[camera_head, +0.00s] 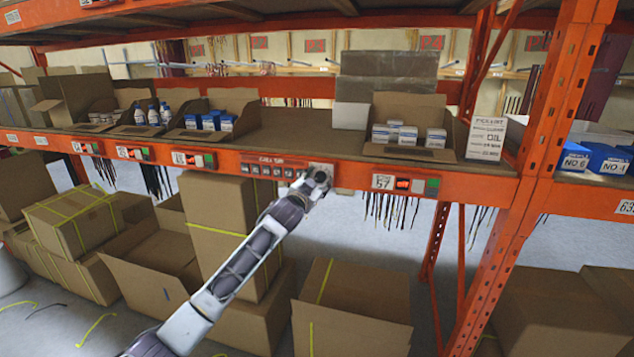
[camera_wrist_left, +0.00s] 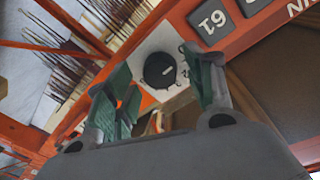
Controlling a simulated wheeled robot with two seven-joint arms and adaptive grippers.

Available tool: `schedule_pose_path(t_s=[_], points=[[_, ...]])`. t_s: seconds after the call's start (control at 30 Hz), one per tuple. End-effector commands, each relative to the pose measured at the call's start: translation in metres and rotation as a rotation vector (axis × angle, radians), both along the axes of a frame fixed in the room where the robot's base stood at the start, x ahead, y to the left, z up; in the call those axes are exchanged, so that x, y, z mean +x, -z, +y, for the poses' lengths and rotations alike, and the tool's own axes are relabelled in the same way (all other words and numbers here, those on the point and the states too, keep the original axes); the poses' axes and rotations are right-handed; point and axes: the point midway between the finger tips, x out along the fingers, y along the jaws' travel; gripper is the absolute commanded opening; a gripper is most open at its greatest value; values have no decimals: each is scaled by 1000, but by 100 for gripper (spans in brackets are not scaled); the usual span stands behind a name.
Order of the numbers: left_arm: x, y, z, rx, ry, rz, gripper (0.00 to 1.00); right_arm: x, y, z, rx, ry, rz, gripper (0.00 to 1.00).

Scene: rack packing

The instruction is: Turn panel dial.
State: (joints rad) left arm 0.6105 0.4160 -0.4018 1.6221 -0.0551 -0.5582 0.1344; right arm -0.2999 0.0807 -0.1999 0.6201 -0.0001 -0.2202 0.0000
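The panel dial (camera_wrist_left: 160,70) is a round black knob with a light pointer mark on a white plate (camera_wrist_left: 156,42), seen in the left wrist view. In the head view, the plate (camera_head: 322,167) shows on the orange shelf beam, and my gripper covers the dial. My left gripper (camera_head: 319,182) is at the plate, its arm reaching up from below. In the left wrist view, its green-padded fingers (camera_wrist_left: 158,75) are open, one on each side of the dial in the picture. I cannot tell whether they touch it. My right gripper is out of view.
A red label panel with buttons (camera_head: 268,167) sits left of the plate on the shelf beam (camera_head: 345,178). A red-green button unit (camera_head: 410,185) is to the right. Hanging ties and cardboard boxes (camera_head: 350,305) are below. Open cartons stand on the shelf above.

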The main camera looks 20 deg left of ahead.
Motion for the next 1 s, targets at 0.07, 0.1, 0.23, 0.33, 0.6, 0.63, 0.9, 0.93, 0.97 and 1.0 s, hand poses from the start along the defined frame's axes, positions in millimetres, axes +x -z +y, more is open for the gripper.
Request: schedule_pose_path(t_s=[0.07,0.1,0.23,0.33,0.6,0.63,0.9,0.93,0.97,1.0], points=[[0,0,0,0,0,0,41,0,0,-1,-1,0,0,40],[0,0,0,0,0,0,36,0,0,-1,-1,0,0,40],[0,0,0,0,0,0,19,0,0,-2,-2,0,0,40],[0,0,0,0,0,0,8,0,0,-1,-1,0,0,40],[0,0,0,17,0,1,8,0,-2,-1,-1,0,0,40],[0,0,0,23,0,0,8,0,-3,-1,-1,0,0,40],[0,-2,0,118,0,2,8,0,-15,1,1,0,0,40],[0,-2,0,135,0,2,8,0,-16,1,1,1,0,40],[0,-2,0,151,0,2,8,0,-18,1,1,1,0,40],[0,-2,0,175,0,2,8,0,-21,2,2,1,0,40]])
